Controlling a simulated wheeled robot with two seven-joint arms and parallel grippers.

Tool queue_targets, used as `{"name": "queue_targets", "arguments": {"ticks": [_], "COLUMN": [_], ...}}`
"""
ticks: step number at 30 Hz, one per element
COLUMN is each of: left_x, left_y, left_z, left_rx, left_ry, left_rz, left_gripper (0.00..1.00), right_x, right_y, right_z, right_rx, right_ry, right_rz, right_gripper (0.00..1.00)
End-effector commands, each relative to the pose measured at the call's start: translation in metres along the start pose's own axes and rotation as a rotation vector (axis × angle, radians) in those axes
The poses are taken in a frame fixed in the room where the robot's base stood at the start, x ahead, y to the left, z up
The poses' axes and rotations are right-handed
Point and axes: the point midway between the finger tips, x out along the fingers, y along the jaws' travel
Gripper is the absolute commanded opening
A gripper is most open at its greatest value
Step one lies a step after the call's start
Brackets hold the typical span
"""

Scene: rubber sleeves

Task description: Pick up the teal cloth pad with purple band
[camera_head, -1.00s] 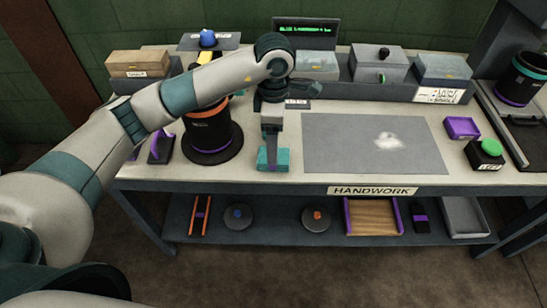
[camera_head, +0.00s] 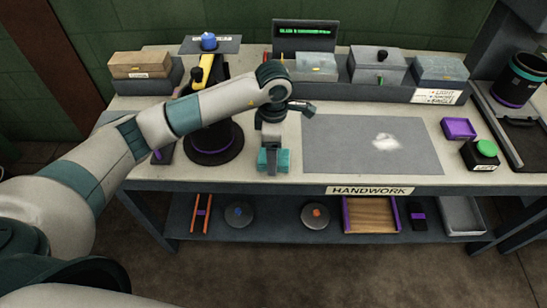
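The teal cloth pad (camera_head: 283,160) lies at the front edge of the bench, left of the grey mat. Teal shows on both sides of my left gripper (camera_head: 271,165), which points down over the pad's middle. The gripper hides the middle of the pad, and I cannot make out the purple band. The finger gap is too small and covered to tell whether the fingers are closed on the pad. The pad appears to rest on the bench. My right gripper is out of view.
A black cylinder with a wide base (camera_head: 214,152) stands close left of the gripper, partly behind my arm. A grey mat (camera_head: 340,155) with a white patch lies to the right. Boxes line the back.

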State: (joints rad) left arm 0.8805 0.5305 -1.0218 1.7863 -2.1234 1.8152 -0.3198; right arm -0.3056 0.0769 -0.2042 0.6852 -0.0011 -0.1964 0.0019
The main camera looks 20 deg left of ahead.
Motion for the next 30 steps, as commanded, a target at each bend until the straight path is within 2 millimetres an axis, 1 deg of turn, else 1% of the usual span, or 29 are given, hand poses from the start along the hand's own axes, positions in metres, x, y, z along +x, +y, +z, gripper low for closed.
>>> {"name": "queue_targets", "arguments": {"ticks": [11, 12, 14, 15, 16, 17, 30], "left_x": [-0.0002, -0.0002, -0.0002, -0.0003, -0.0003, -0.0003, -0.0037], "left_y": [0.0001, 0.0001, 0.0001, 0.0001, 0.0001, 0.0001, 0.0007], "left_z": [0.0, 0.0, 0.0, 0.0, 0.0, 0.0, 0.0001], "left_rx": [-0.001, -0.001, -0.001, -0.001, -0.001, -0.001, -0.001], "left_ry": [0.0, 0.0, 0.0, 0.0, 0.0, 0.0, -0.001], "left_rz": [0.0, 0.0, 0.0, 0.0, 0.0, 0.0, 0.001], "left_gripper": [0.73, 0.63, 0.49, 0.39, 0.32, 0.28, 0.28], "right_x": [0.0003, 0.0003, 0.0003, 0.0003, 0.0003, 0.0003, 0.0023], "right_y": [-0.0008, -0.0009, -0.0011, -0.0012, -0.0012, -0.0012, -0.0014], "right_z": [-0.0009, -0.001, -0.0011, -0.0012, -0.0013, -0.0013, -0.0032], "right_rx": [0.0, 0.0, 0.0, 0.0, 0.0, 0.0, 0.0], "right_ry": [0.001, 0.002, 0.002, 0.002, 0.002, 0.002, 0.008], "right_rz": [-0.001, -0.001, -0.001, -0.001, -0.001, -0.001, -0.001], "right_gripper": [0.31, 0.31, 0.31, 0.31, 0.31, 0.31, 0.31]}}
